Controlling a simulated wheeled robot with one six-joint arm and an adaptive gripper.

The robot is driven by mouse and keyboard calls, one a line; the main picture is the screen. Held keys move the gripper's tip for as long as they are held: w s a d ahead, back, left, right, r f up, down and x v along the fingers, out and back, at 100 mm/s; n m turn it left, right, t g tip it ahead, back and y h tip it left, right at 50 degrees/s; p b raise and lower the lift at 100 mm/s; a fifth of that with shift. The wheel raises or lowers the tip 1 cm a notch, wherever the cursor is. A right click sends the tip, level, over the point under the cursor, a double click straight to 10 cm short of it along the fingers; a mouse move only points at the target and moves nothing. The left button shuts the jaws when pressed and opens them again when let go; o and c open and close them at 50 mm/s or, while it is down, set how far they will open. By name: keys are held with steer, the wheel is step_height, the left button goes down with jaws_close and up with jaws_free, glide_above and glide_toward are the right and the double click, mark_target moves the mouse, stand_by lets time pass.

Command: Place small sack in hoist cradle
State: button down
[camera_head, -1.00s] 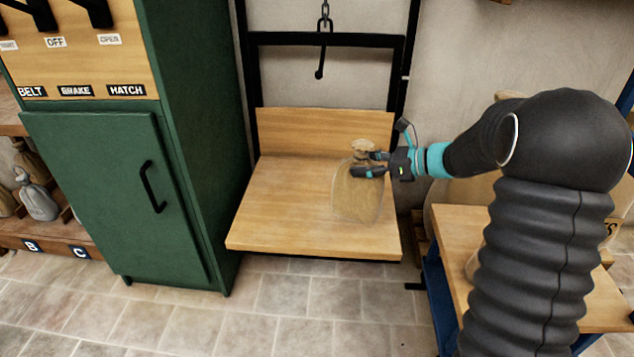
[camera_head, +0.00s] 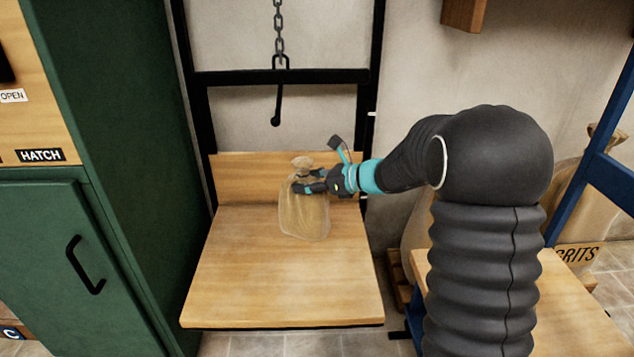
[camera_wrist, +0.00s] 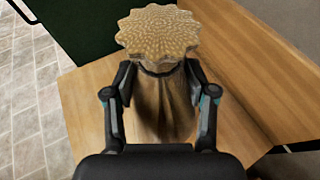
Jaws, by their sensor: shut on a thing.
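The small sack (camera_head: 305,217) is tan, slightly see-through, with a gathered neck and frilled top. My gripper (camera_head: 312,182) is shut on its neck from the right and holds it upright over the hoist cradle (camera_head: 270,290), a wooden platform with a backboard. The sack is near the back of the platform. I cannot tell whether its bottom touches the wood. In the wrist view, the frilled top of the sack (camera_wrist: 158,32) sits between the fingers (camera_wrist: 160,88), with the platform below; the sack's lower part is partly hidden.
A black frame with a chain and hook (camera_head: 278,105) stands behind the platform. A green cabinet (camera_head: 110,150) is close on the left. At right are a wooden table (camera_head: 575,320), a blue post (camera_head: 606,180) and a large sack marked GRITS (camera_head: 580,230). The platform's front is bare.

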mark_target(284, 206)
steer(key=a+f, duration=0.1)
steer(key=a, duration=0.1)
steer(key=a+f, duration=0.1)
steer(key=a, duration=0.1)
steer(key=a+f, duration=0.1)
steer(key=a, duration=0.1)
steer(key=shift+w+a+f, duration=0.1)
steer(key=shift+w+f, duration=0.2)
steer(key=shift+f+b, duration=0.4)
steer(key=shift+f, duration=1.7)
steer(key=shift+c, duration=1.5)
jaws_free()
steer(key=shift+f, duration=0.1)
